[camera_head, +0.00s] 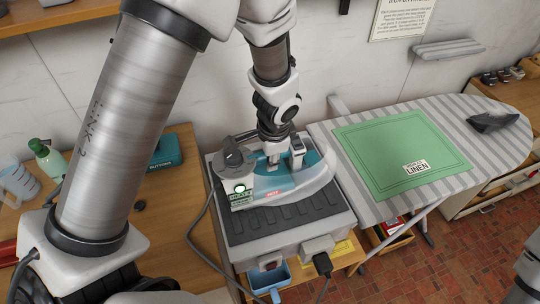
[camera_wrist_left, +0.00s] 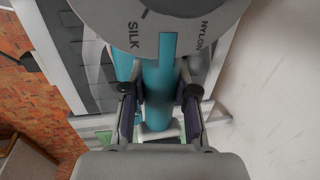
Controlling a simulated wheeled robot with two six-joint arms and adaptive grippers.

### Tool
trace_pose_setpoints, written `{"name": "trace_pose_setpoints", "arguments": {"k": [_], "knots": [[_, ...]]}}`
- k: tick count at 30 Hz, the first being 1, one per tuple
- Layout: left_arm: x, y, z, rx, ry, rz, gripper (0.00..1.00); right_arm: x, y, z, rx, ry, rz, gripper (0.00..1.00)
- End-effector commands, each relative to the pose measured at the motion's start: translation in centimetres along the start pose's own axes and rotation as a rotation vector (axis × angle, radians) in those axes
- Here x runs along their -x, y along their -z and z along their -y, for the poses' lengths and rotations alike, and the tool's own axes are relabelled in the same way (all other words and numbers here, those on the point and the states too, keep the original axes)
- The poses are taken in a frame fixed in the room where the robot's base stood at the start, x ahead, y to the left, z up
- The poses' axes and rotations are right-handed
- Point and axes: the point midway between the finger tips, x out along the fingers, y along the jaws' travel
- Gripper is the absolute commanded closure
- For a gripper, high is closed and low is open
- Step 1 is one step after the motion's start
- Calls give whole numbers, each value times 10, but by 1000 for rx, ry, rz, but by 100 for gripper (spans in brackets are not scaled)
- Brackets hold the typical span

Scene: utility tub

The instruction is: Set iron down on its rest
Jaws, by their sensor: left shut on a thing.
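The teal and white iron (camera_head: 314,184) is over the dark ribbed rest (camera_head: 262,226) on top of a white station. Its sole looks level and close to the rest; I cannot tell if it touches. My left gripper (camera_head: 284,158) comes down from above and is shut on the iron's teal handle. The wrist view shows the handle (camera_wrist_left: 158,85) between the two fingers (camera_wrist_left: 160,112), with the dial marked SILK and NYLON beside it. The iron hides part of the rest. My right gripper is not in view.
The striped ironing board (camera_head: 365,200) with a green linen cloth (camera_head: 400,150) is to the right; a dark object (camera_head: 493,122) lies on its far end. A cord hangs left of the station. A green bottle (camera_head: 47,157) and teal box (camera_head: 167,150) stand on the left wooden table.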

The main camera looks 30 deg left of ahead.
Motion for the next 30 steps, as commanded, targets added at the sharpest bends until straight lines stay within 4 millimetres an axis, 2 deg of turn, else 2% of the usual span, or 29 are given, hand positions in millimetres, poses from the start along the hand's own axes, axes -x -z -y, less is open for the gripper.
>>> {"name": "trace_pose_setpoints", "arguments": {"k": [2, 3, 5, 14, 17, 20, 27, 30], "knots": [[-1, 1, 0, 0, 1, -2, 100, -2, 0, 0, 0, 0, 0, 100], [-1, 1, 0, 0, 2, -2, 65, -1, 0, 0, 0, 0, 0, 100], [0, 0, 0, 0, 1, -2, 44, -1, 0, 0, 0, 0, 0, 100], [-2, 0, -1, 0, -1, 1, 43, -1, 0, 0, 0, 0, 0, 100], [5, 0, 0, 2, 1, 1, 43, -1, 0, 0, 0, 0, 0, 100], [22, 0, 1, 1, 4, -2, 43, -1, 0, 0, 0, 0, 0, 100], [84, 1, 1, 1, 6, -5, 43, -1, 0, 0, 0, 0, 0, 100], [104, 1, 0, 0, 5, -5, 43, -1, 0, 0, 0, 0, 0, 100]]}}
